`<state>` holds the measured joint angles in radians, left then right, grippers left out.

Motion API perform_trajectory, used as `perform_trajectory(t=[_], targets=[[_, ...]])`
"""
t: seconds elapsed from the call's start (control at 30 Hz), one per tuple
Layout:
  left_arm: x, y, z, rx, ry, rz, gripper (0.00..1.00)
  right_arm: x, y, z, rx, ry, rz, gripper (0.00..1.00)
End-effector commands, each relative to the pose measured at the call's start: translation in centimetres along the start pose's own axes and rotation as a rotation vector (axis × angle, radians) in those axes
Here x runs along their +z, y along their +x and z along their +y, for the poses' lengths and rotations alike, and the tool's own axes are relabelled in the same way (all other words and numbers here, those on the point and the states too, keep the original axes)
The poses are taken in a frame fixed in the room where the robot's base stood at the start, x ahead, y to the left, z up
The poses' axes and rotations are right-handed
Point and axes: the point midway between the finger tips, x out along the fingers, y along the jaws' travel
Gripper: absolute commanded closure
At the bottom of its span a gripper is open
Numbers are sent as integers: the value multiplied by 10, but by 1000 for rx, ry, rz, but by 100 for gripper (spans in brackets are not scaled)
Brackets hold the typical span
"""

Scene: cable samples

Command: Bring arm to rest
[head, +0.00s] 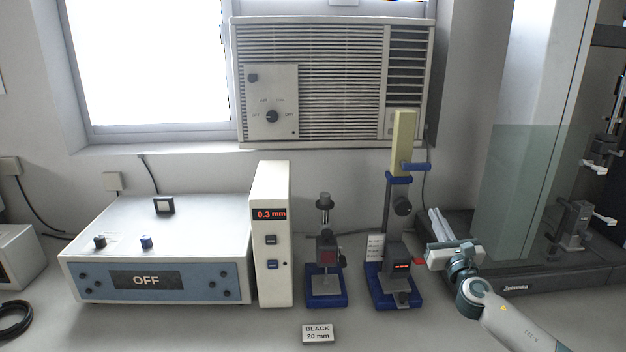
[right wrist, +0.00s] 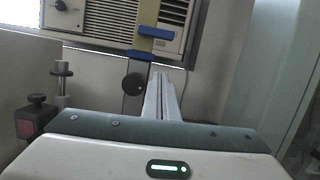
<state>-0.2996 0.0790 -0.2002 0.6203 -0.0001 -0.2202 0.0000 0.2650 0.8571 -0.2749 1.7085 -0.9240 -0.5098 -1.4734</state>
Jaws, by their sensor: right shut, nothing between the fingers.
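My right gripper (head: 440,226) is at the right of the bench in the head view, just right of the blue-based stand with the yellow top (head: 404,145). Its fingers are together and nothing shows between them. In the right wrist view the closed fingers (right wrist: 162,98) point away toward the wall, with the stand's black knob (right wrist: 133,84) to their left. My right arm (head: 510,318) comes in from the lower right corner. My left gripper is not in view.
A box marked OFF (head: 146,281), a display tower reading 0.3 mm (head: 271,235) and a small blue-based stand (head: 325,270) line the bench. A BLACK 20 mm label (head: 318,333) lies in front. A glass-fronted machine (head: 545,275) stands right. The front bench strip is mostly clear.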

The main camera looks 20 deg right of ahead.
Motion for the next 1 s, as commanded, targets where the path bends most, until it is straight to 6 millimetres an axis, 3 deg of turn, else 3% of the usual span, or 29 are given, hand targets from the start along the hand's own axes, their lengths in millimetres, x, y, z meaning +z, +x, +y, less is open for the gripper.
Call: perform_trajectory(t=[0.17,0.27,0.47,0.67,0.8,1.0], targets=[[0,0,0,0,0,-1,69,-7,-6,5,-7,48,12,100],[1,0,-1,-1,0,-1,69,-23,-21,14,-30,156,41,100],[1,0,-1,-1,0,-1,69,-79,-82,42,-152,571,158,100],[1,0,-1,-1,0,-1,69,-147,-180,74,-400,1084,316,100],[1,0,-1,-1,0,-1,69,-184,-257,98,-627,1399,414,100],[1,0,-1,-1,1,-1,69,-215,-373,136,-1018,1766,518,100]])
